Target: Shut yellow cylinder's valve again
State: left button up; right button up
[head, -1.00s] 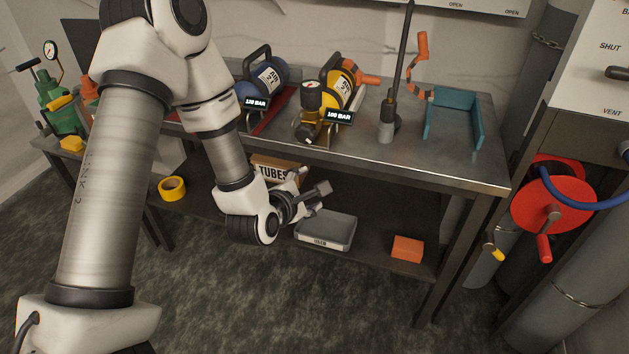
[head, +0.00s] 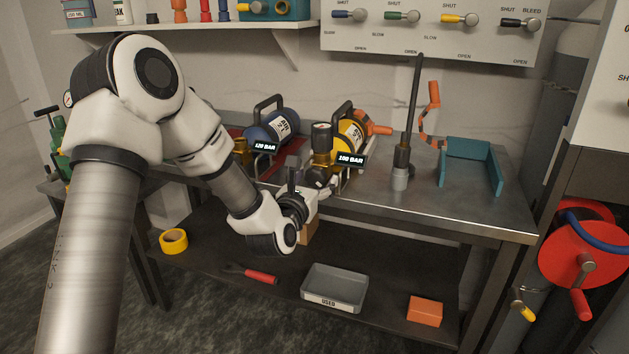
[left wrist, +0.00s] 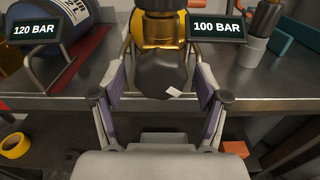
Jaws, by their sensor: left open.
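The yellow cylinder (head: 352,134) lies in a cradle on the bench, with a "100 BAR" tag (head: 351,159) beside its valve. A brass valve body (left wrist: 157,32) with a dark knob (left wrist: 162,74) bearing a white mark faces the left wrist camera. A round gauge (head: 322,138) stands on top of the valve. My left gripper (left wrist: 160,92) is open. In the left wrist view its two fingers stand on either side of the knob, with gaps visible between; I cannot tell whether the knob is fully within them. In the head view the gripper (head: 301,185) is at the bench's front edge. My right gripper is not in view.
A blue cylinder (head: 272,131) tagged "120 BAR" lies to the left. A dark upright rod (head: 411,110) and a teal tray (head: 470,176) stand to the right. Below, the lower shelf holds a grey "USED" bin (head: 335,286) and an orange block (head: 425,310).

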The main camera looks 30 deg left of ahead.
pick_arm(q)
jog(key=c, duration=1.2)
jog(key=shift+m, duration=0.3)
